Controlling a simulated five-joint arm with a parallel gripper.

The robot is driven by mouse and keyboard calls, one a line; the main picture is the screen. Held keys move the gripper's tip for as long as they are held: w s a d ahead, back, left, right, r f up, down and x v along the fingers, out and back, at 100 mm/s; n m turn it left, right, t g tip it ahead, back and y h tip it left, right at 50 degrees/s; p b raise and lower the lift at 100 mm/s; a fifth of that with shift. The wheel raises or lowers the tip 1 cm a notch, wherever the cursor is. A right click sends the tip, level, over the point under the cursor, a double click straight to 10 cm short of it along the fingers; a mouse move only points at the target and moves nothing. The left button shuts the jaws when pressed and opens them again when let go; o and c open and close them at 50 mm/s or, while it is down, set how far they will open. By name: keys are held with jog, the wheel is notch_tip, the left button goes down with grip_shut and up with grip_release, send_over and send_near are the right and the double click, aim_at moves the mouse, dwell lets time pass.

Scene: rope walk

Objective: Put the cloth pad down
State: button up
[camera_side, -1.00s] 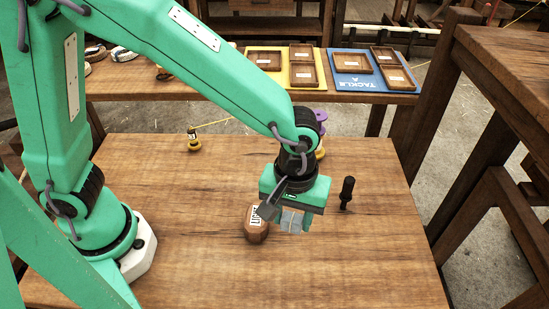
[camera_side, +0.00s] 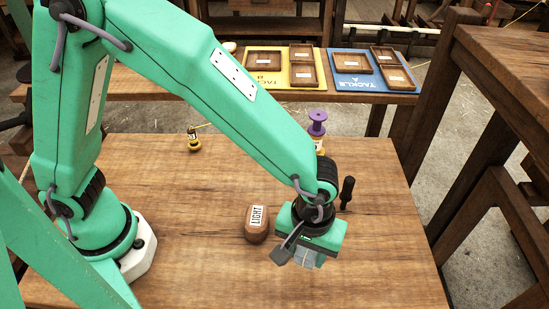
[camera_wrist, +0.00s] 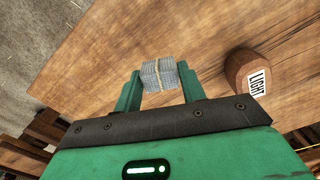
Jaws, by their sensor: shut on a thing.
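The cloth pad (camera_wrist: 160,82) is a small grey-blue folded bundle with a pale band around it. My gripper (camera_wrist: 158,88) is shut on it, one green finger on each side. In the side view the pad (camera_side: 306,258) shows just under my gripper (camera_side: 308,254), over the front right part of the wooden table (camera_side: 200,250). I cannot tell whether the pad touches the table top.
A brown wooden weight labelled LIGHT (camera_side: 256,224) stands close left of my gripper. A dark-handled tool (camera_side: 347,192) and a purple spool (camera_side: 317,122) are behind it. A yellow-based item (camera_side: 194,140) stands farther back. Yellow (camera_side: 250,88) and blue (camera_side: 400,87) tackle boards lie on the rear bench.

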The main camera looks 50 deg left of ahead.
aim_at(305, 262)
jog(key=shift+f, duration=2.05)
jog(key=shift+f, duration=0.15)
jog(key=o, duration=0.9)
jog(key=shift+o, duration=0.2)
jog(key=shift+r, duration=6.15)
